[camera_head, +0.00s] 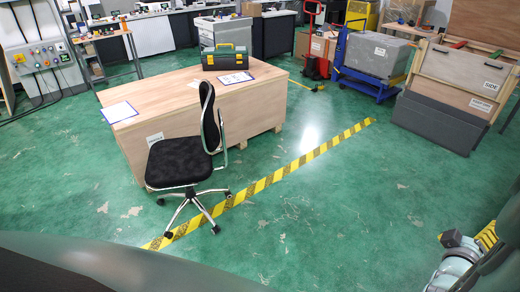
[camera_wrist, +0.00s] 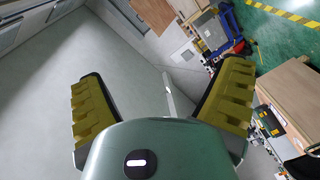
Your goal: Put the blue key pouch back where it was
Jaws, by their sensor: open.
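I cannot make out the blue key pouch in either view. My gripper (camera_wrist: 163,85) is open in the wrist view. Its two yellow-padded fingers stand wide apart, with nothing between them. The gripper is raised and tilted, away from any surface. In the head view, part of my arm with a yellow pad shows at the bottom right.
A large wooden crate (camera_head: 195,112) bears a dark toolbox (camera_head: 225,58) and two blue-edged clipboards (camera_head: 119,112), (camera_head: 236,78). A black office chair (camera_head: 180,160) stands before it. A blue cart (camera_head: 372,60) stands behind. Green floor at the right front is clear.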

